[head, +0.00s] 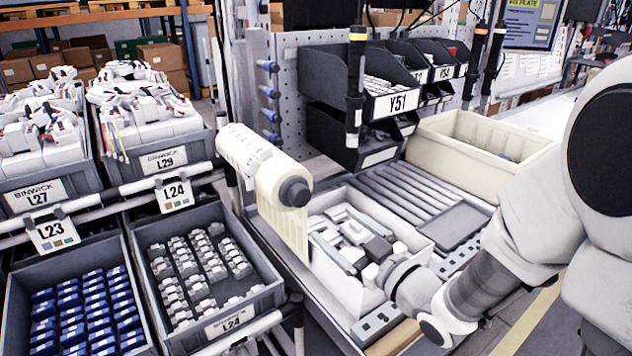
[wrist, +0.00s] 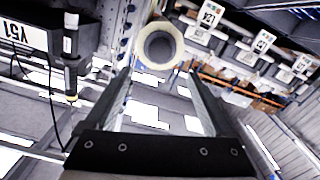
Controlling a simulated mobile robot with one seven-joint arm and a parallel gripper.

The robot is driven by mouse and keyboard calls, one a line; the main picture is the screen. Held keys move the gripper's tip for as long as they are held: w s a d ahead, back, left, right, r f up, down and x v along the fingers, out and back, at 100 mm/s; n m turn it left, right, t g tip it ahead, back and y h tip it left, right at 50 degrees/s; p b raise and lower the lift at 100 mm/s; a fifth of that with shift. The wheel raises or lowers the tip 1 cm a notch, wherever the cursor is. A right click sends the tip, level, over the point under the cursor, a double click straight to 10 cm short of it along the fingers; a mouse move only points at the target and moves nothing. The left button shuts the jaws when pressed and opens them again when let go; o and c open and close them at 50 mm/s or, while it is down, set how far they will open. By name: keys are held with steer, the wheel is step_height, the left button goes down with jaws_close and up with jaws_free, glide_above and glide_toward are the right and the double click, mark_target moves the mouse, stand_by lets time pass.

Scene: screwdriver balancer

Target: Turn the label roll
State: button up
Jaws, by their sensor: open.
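The label roll (head: 262,168) is a cream cylinder with a dark hub at its near end, mounted level on the rack post. A strip of paper hangs down from it above the white tray. In the wrist view the label roll (wrist: 160,47) shows end-on as a pale ring, just beyond the fingertips and centred between them. My gripper (wrist: 160,72) is open and empty, with its two fingers apart. A gap to the roll seems to remain, but its size is hard to judge. In the head view my arm comes from the right; the fingers are not clear there.
A white tray (head: 345,312) with small parts stands below the roll. Blue and white parts fill the grey bins (head: 215,323) at left. A dark hanging tool (head: 355,95) is near the black Y51 bins (head: 335,75); the tool also shows at left in the wrist view (wrist: 70,55).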

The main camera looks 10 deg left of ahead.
mark_target(303, 198)
steer(key=x, duration=1.1)
steer(key=shift+w+a, duration=0.2)
steer(key=shift+a, duration=0.05)
steer(key=c, duration=1.4)
